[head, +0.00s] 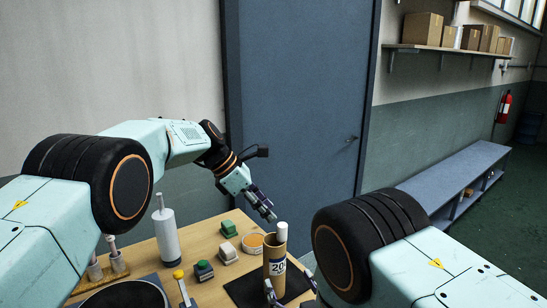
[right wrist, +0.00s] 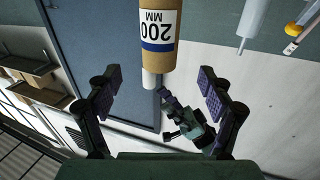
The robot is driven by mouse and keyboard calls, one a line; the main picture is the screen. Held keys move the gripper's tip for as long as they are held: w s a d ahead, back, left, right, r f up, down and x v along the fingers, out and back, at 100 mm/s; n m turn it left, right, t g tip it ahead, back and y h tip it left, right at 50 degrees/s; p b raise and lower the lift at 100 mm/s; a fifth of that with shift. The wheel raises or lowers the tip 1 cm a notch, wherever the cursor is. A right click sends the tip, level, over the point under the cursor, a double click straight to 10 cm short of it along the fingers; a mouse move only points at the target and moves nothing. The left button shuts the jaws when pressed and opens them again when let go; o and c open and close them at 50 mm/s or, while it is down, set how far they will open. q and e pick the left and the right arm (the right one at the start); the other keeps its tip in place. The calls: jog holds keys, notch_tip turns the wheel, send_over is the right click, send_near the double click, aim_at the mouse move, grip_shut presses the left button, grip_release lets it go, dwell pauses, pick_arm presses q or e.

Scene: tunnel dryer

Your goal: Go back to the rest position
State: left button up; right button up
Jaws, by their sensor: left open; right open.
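My left gripper (head: 264,206) hangs open and empty above the table's far edge, in front of the blue door, up and to the left of a brown cardboard tube (head: 276,262). It also shows in the right wrist view (right wrist: 184,118). The tube stands upright, with a white cylinder (head: 282,232) at its top and a label reading 200 MM in the right wrist view (right wrist: 160,30). My right gripper (right wrist: 158,88) is open, its fingers apart, with the tube beyond the gap. In the head view its fingertips show low beside the tube; whether they touch it I cannot tell.
A blue bench (head: 455,180) stands along the right wall.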

aim_at(271, 245)
jog(key=x, duration=1.1)
jog(key=shift+w+a, duration=0.1)
jog(key=shift+w, duration=0.25)
jog(key=shift+s+f, duration=0.15)
